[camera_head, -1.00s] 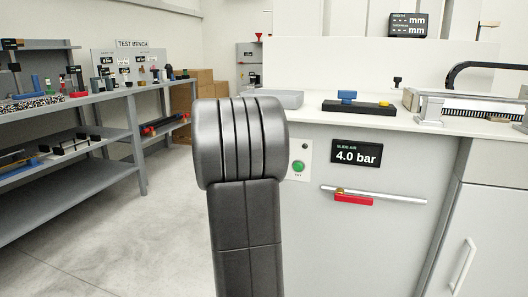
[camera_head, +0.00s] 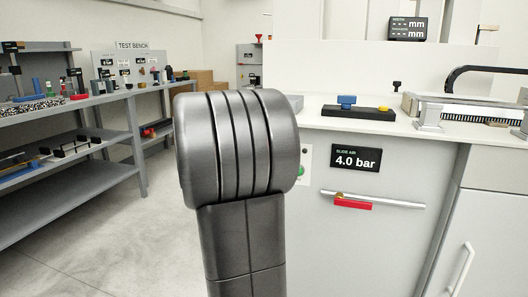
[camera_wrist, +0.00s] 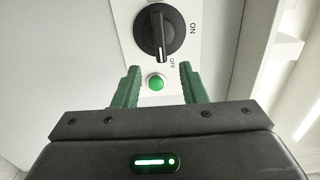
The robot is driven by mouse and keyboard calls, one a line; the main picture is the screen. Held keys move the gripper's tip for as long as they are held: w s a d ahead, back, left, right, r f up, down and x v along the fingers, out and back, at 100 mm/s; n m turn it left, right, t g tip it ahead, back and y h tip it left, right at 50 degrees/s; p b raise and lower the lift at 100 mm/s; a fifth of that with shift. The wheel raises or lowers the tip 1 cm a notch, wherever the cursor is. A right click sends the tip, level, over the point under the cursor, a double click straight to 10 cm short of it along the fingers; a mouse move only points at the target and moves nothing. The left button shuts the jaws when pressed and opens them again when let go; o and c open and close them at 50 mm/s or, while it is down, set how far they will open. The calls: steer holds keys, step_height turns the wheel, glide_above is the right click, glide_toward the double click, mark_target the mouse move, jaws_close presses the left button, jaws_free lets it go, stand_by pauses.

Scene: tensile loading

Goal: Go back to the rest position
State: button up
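My gripper (camera_wrist: 159,70) shows in the wrist view with its two green fingers apart and nothing held between them. Beyond the fingertips is a white switch panel (camera_wrist: 197,48) with a black rotary knob (camera_wrist: 160,32) marked ON and OFF. A green round button or lamp (camera_wrist: 155,83) shows between the fingers. I cannot tell the exact gap from the fingertips to the panel. In the head view my dark arm link stands in the middle and hides my gripper and most of the panel (camera_head: 305,158).
A white bench (camera_head: 400,205) fills the right, with a 4.0 bar display (camera_head: 356,158) and a red-handled slide valve (camera_head: 352,203) on its front. A black fixture (camera_head: 358,113) stands on top. Grey shelves (camera_head: 70,105) with several samples stand left. The floor between is clear.

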steer(key=w+d+n+p, duration=0.2)
steer(key=w+n+p, duration=0.4)
steer(key=w, duration=0.3)
steer(key=shift+d+r, duration=0.35)
stand_by(0.5)
stand_by(0.5)
